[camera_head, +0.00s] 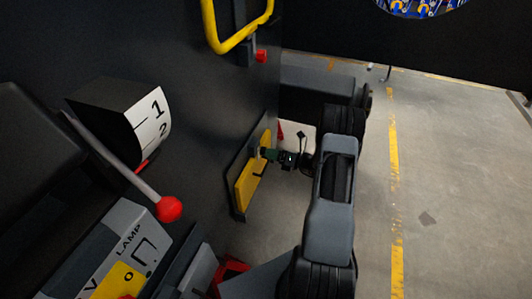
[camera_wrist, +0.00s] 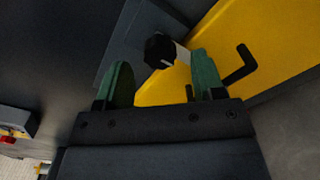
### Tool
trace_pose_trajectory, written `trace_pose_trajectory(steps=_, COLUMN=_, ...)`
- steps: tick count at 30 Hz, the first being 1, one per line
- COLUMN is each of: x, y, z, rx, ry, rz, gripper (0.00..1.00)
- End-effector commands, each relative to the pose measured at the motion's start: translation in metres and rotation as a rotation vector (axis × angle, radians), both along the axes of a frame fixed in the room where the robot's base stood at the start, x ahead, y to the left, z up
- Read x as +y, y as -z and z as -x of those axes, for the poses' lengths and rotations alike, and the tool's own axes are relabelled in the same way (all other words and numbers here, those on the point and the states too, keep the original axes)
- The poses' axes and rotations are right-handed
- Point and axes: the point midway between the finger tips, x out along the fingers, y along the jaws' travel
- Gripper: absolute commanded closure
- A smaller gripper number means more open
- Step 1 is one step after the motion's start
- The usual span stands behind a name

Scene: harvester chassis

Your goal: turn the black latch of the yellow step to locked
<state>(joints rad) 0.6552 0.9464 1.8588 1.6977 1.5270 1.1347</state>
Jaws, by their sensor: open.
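The yellow step (camera_head: 248,185) stands upright against a dark panel in the head view, and fills the upper right of the wrist view (camera_wrist: 280,40). A black knob (camera_wrist: 158,48) on a pale shaft stands out by the step's edge. A bent black handle (camera_wrist: 242,64) sits on the yellow face further right. I cannot tell which of the two is the latch. Contact cannot be made out.
A lever with a red ball (camera_head: 168,208) and a lamp control panel (camera_head: 125,245) are at the lower left. A yellow rail (camera_head: 232,42) is above the step. A dark wall is left of it. Open floor (camera_head: 450,160) lies to the right.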

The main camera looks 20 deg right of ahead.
Motion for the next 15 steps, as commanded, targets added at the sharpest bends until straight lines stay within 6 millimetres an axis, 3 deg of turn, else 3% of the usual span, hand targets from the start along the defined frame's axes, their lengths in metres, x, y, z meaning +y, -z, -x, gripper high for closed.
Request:
trace_pose_trajectory(steps=6, x=-0.035, y=0.001, z=0.034, rx=0.001, ry=0.005, rz=0.001, gripper=0.37)
trace_pose_trajectory(steps=15, x=-0.066, y=0.0, z=0.066, rx=0.001, ry=0.002, rz=0.001, gripper=0.37)
